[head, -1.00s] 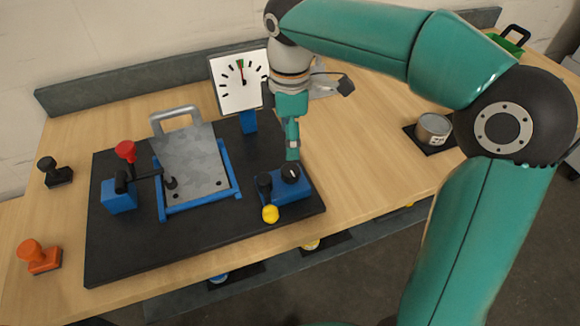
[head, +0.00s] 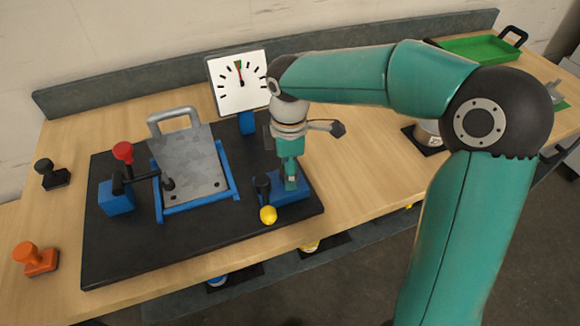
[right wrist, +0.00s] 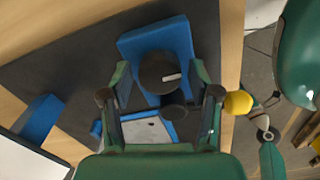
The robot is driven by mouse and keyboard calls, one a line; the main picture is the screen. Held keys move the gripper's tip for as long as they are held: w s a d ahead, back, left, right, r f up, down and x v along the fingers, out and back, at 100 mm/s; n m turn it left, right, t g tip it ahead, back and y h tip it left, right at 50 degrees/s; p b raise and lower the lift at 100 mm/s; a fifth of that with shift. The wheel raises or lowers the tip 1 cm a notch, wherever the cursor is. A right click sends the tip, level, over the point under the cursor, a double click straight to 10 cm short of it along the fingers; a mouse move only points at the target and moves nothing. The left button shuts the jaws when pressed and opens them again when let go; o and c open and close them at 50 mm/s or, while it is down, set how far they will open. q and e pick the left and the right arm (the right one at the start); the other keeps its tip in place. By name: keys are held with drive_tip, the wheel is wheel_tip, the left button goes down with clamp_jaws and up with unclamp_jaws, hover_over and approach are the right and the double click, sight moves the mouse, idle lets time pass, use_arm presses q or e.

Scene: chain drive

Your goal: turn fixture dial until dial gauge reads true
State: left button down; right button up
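The fixture dial (right wrist: 160,72) is a black round knob with a white mark on a blue block (head: 302,187); in the head view my gripper hides the knob. My right gripper (head: 290,183) points down over it. In the right wrist view its fingers (right wrist: 160,80) stand open on both sides of the dial, with a visible gap at each side. The dial gauge (head: 239,83) is a white square face on a blue post; its dark needle points almost straight up, at the green mark. My left gripper is not in view.
A grey plate with a handle (head: 188,165) sits in a blue frame beside a red-knobbed clamp (head: 123,152) on the black base (head: 130,255). A yellow knob (head: 268,215) is close to the dial block. Black and orange stamps (head: 37,259) stand left. A tin (head: 427,133) stands right.

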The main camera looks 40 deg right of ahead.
drive_tip(key=c, duration=0.8)
drive_tip(key=shift+d, duration=0.1)
drive_tip(key=shift+m, duration=0.4)
drive_tip(key=m, duration=0.2)
drive_tip(key=shift+m, duration=0.3)
drive_tip(key=m, duration=0.4)
drive_tip(key=shift+m, duration=0.3)
drive_tip(key=shift+r, duration=0.1)
drive_tip(key=o, duration=1.1)
